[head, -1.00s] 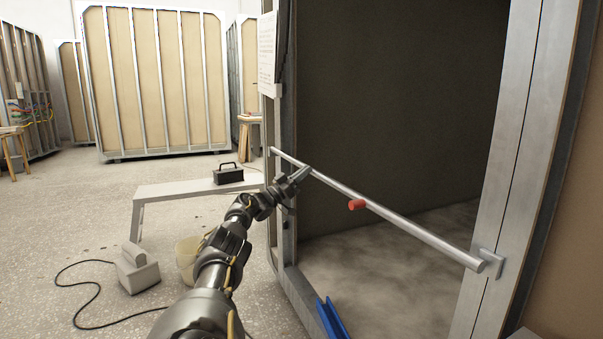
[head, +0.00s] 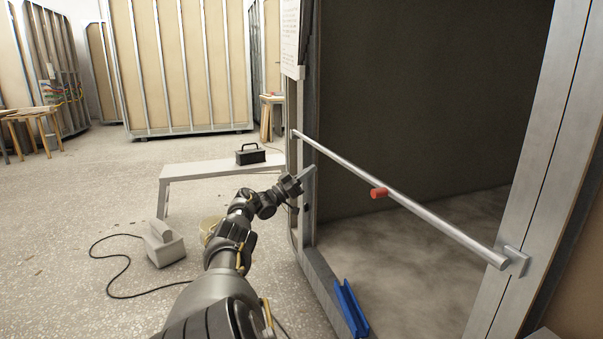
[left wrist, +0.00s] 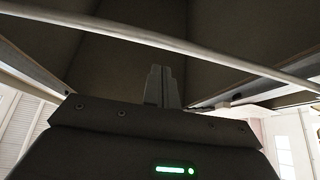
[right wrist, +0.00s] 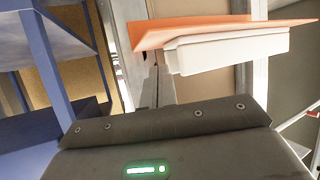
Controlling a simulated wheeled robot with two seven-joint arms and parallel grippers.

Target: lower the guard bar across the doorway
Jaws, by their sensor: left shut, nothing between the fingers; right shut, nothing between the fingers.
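The guard bar (head: 430,217) is a grey metal tube with a red knob (head: 379,193). It spans the doorway from the far left jamb to a bracket (head: 516,261) on the right jamb. Whether it is level or fully seated is hard to tell. My left gripper (head: 308,175) is shut and empty, just below the bar near its far left end, apparently clear of it. In the left wrist view the bar (left wrist: 180,47) crosses beyond and above the shut fingertips (left wrist: 163,72). My right gripper (right wrist: 156,75) shows only in its wrist view, shut and empty.
A blue channel piece (head: 350,308) lies at the sill. An orange board (right wrist: 215,33) is close to my right gripper.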

